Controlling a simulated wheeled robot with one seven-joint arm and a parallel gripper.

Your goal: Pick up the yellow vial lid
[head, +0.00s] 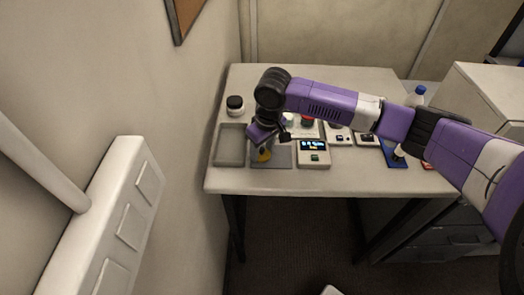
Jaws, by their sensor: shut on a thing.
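The yellow vial lid (264,156) shows as a small yellow patch on the grey pad (283,157), near the front left of the table. My gripper (263,148) points down over it from the purple arm and is shut on it. The fingers and wrist cover part of the lid. Whether a vial is under the lid is too small to tell.
An empty grey tray (217,153) lies left of the pad, with a dark-lidded jar (235,106) behind it. A device with a lit screen (313,153) stands right. White-topped (288,118) and red-topped (307,122) items stand behind. A blue pad (395,157) is farther right.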

